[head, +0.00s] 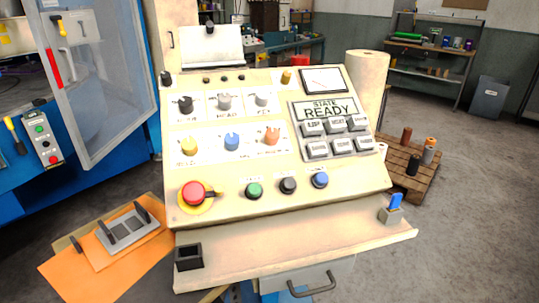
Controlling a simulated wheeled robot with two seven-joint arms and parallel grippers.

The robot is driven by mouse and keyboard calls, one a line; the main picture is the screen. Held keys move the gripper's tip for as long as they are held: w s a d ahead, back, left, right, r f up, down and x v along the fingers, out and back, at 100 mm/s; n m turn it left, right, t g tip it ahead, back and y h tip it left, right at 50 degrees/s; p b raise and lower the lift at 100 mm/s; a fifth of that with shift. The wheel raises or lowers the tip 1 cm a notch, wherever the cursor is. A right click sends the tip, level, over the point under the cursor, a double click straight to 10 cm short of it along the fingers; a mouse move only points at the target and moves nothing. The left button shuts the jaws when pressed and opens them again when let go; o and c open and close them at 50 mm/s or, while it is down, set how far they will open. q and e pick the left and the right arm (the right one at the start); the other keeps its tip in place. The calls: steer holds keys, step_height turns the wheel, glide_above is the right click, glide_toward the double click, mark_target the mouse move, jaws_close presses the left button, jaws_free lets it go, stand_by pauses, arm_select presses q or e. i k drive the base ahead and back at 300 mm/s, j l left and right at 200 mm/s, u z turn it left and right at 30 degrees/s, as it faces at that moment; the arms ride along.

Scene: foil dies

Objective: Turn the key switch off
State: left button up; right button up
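A black knob (185,104) and two grey knobs (223,101) (261,99) form the upper row. Yellow (189,146), blue (231,141) and orange (271,135) knobs form the row below. Neither of my grippers is in view.
A red mushroom button (193,193) and green, black and blue buttons line the panel's lower part. A black holder (188,257) and a blue-topped block (394,207) stand on the front ledge. Orange sheets (80,270) lie at left; a pallet (415,180) stands at right.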

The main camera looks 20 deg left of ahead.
mark_target(262, 97)
steer(key=i+l+u, duration=0.15)
steer(key=u, duration=0.3)
steer(key=i+l+u, duration=0.2)
steer(key=u, duration=0.25)
